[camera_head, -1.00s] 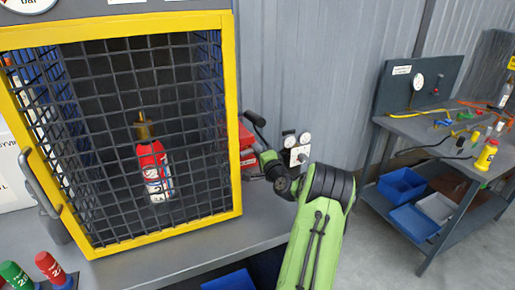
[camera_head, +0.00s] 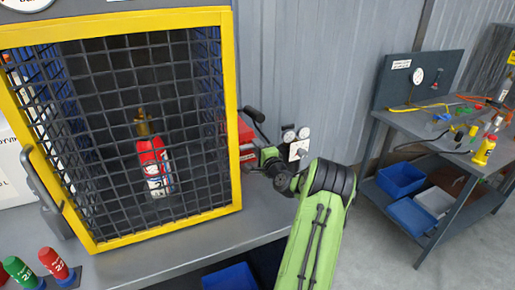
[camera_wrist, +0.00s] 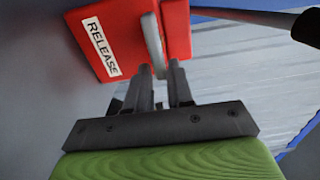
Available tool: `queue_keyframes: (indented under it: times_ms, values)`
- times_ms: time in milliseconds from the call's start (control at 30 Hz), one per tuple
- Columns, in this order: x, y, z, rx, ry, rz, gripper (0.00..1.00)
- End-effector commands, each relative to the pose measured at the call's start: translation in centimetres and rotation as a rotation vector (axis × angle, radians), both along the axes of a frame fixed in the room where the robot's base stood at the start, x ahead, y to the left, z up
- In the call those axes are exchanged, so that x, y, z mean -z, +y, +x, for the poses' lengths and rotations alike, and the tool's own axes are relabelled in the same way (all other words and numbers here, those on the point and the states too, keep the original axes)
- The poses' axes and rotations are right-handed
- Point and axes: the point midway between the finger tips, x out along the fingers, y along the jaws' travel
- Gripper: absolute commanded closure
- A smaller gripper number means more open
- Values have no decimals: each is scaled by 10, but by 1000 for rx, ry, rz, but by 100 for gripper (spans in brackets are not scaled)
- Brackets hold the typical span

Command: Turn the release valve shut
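The release valve is a red block (camera_wrist: 92,38) with a white RELEASE label in the wrist view. A pale grey handle (camera_wrist: 152,42) stands out from its face. My gripper (camera_wrist: 161,72) reaches up to the handle, with one dark finger on each side of its lower end.
A yellow-framed mesh cage (camera_head: 229,130) with a red extinguisher (camera_head: 152,165) inside stands left of my arm. A side table (camera_head: 440,128) with tools and blue bins stands at the right.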

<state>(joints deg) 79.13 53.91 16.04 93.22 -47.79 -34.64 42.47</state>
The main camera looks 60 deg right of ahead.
Motion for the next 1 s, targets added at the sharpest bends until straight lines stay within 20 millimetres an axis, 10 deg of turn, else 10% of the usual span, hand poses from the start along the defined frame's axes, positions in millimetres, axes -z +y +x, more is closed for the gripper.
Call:
queue_keyframes:
  times_ms: [467,1000]
  values:
    - [0,5,-9,-1,1,0,62]
    - [1,74,-126,3,1,3,62]
